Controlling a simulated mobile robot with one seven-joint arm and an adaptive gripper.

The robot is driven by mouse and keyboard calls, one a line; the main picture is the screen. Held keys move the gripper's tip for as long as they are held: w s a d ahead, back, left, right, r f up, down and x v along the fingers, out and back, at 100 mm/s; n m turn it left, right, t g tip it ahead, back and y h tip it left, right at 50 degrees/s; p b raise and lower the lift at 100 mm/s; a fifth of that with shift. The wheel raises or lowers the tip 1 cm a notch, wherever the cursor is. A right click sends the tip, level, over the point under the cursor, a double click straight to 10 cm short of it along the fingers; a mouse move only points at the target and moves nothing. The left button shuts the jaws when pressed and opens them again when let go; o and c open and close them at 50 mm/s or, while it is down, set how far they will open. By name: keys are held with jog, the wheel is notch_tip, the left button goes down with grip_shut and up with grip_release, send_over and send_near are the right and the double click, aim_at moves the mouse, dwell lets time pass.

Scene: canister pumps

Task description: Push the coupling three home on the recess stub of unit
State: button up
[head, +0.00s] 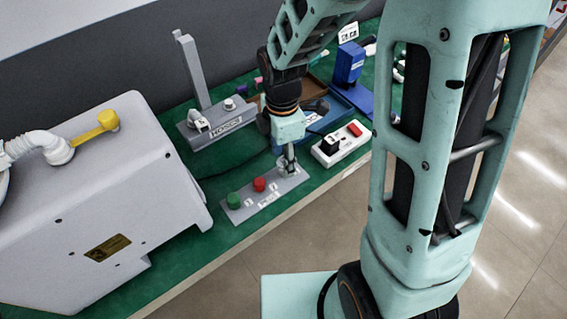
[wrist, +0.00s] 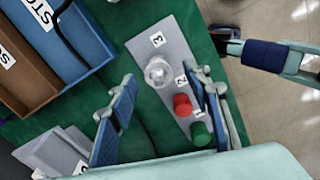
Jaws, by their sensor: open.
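A grey rack plate (wrist: 143,45) with number labels lies on the green bench in the wrist view; it also shows in the head view (head: 240,213). A clear, pale coupling (wrist: 158,72) stands by label 3, which I take as coupling three. A red knob-like coupling (wrist: 182,104) and a green one (wrist: 200,133) stand beside it. My gripper (wrist: 164,80) is open, with its fingertips apart on either side of the pale coupling in the picture. In the head view my gripper (head: 288,162) is low over that end of the rack. The grey unit (head: 100,205) is at left; I cannot make out its recess stub.
A grey stand with an upright post (head: 217,125) is behind the rack. A white power strip (head: 341,145) lies right of my gripper. A blue bin (wrist: 72,45) and brown bin (wrist: 22,70) are near. The bench's front edge runs close to the rack.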

notch_tip(320, 180, down, 2)
